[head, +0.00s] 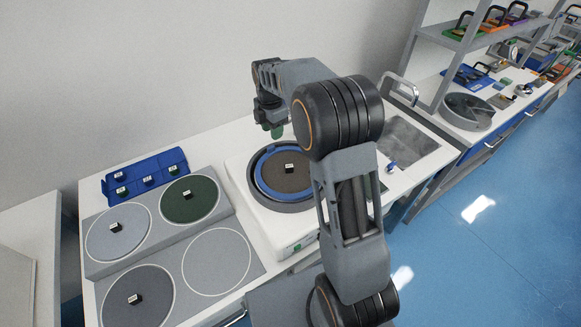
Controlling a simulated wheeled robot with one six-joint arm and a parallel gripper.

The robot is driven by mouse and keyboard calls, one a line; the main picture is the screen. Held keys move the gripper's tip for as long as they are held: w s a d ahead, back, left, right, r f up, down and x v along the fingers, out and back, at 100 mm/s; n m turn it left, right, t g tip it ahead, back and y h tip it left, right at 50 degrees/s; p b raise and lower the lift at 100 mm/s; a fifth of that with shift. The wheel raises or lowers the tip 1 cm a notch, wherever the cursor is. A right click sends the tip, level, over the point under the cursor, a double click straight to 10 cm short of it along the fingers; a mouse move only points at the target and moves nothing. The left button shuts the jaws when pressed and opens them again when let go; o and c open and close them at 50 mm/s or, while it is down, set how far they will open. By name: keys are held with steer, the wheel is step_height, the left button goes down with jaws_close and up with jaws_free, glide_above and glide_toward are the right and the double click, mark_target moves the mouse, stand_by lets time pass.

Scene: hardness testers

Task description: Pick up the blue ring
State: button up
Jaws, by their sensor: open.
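The blue ring (259,177) lies around a dark brown disc (288,180) in the round bowl of a white machine (248,208). A small black labelled block (290,168) sits on the disc. My arm hides the ring's right side. My gripper (273,127) is open and points down, above and behind the ring's far edge in the picture. A green part shows at its tip. I see nothing held in it.
Left of the machine is a grey board (175,240) with round places, some holding discs. A blue tray (145,176) with small blocks lies behind it. A sink (405,143) with a tap is at right. Shelves (462,40) stand farther right.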

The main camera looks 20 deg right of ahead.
steer(key=shift+s+f+p, duration=0.15)
steer(key=shift+f+p, duration=0.45)
steer(key=shift+f, duration=2.45)
jaws_close()
